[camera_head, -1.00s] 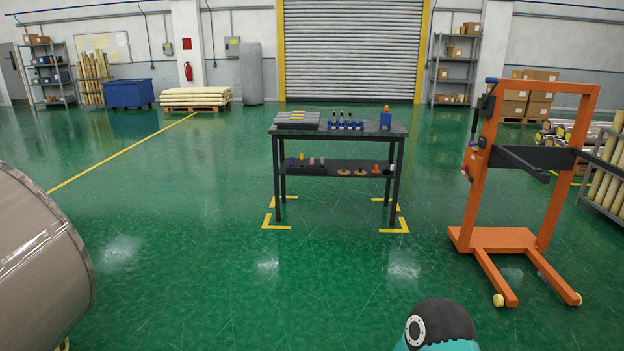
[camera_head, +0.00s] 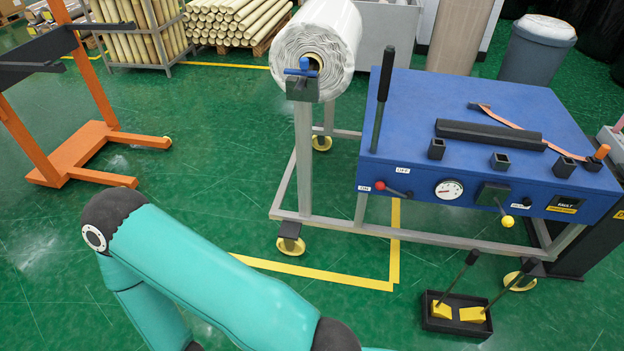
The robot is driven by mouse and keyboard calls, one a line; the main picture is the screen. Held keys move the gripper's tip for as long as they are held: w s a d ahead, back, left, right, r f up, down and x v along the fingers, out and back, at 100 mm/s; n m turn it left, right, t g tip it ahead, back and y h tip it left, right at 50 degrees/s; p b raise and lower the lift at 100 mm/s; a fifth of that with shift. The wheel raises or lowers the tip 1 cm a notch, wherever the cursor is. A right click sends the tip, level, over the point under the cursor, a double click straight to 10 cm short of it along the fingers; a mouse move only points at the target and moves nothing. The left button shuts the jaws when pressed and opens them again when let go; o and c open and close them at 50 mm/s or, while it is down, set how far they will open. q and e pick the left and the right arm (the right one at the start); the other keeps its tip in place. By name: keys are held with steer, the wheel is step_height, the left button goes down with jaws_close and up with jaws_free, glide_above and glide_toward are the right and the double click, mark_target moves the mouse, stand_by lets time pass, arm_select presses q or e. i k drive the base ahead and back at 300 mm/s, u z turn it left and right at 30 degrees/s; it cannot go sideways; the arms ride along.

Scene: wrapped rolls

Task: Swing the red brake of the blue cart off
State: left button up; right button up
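The blue cart (camera_head: 480,100) stands at the right on a grey frame with yellow-wheeled casters. The red brake (camera_head: 381,186) is a small red-tipped lever at the left end of its front panel. Its dark arm points right, toward the gauge. A white label marked OFF (camera_head: 402,170) sits above the lever, and a small white label (camera_head: 364,188) is at its left. A teal arm of mine crosses the lower left, apart from the cart. Neither gripper shows.
The panel also has a gauge (camera_head: 449,189) and a yellow-tipped lever (camera_head: 507,221). A wrapped roll (camera_head: 316,50) is at the cart's left. A black tray (camera_head: 458,313) with yellow chocks lies on the floor. An orange lift (camera_head: 85,150) stands left. Green floor between is clear.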

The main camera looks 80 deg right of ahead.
mark_target(380, 185)
steer(key=u, duration=1.35)
steer(key=i, duration=0.1)
steer(key=z, duration=2.45)
steer(key=i, duration=0.2)
steer(key=z, duration=2.1)
steer(key=k, duration=0.6)
steer(key=z, duration=0.4)
steer(key=i, duration=1.7)
steer(key=u, duration=1.1)
